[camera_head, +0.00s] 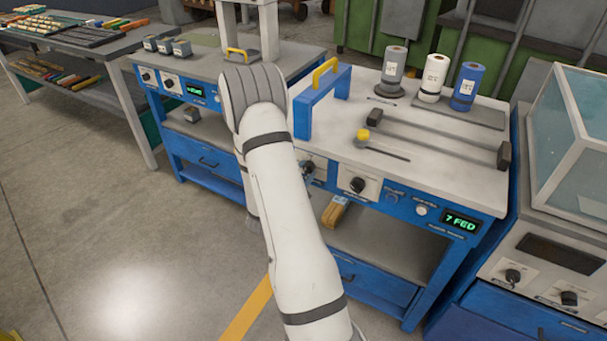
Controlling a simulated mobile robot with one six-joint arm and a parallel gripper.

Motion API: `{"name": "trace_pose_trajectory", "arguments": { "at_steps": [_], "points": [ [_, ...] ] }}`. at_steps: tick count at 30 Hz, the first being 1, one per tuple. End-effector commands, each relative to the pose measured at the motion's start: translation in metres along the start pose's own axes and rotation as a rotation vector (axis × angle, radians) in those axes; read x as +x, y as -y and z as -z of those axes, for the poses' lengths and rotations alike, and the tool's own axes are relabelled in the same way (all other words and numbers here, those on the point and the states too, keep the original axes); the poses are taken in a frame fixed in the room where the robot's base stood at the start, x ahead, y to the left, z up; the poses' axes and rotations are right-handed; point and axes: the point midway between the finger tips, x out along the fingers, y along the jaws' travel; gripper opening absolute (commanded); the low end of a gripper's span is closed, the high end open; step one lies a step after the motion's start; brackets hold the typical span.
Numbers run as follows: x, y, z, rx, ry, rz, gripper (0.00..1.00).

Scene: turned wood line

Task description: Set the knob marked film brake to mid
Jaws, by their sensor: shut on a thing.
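The blue wrapping station (465,190) has two control plates on its front panel. The right plate carries a black knob (357,185) that stands free. The left plate (318,160) is partly covered by my arm, and its knob is mostly hidden. The small print is too fine to read, so I cannot tell which knob is marked film brake. My gripper (308,172) is mostly hidden behind my white arm. Its tip shows at the left plate, shut on the knob there. The knob's pointer is hidden.
A green display (461,222) reads "7 FED". A blue frame with a yellow handle (325,73), a yellow-knobbed lever (363,136) and three rolls (434,78) are on top. A glass-covered machine (566,140) stands close at right. Floor is clear at left.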

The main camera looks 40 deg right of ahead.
Motion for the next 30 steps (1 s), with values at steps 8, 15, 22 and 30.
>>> {"name": "trace_pose_trajectory", "arguments": {
  "at_steps": [8, 15, 22, 30],
  "points": [
    [0.000, 0.001, -0.001, -0.001, 0.003, 0.002, 0.42],
    [0.000, 0.000, 0.000, -0.001, 0.001, 0.001, 0.54],
    [-0.007, 0.000, 0.001, -0.002, -0.002, -0.001, 0.54],
    [-0.053, 0.000, 0.001, -0.003, -0.003, -0.002, 0.54]
  ]
}}
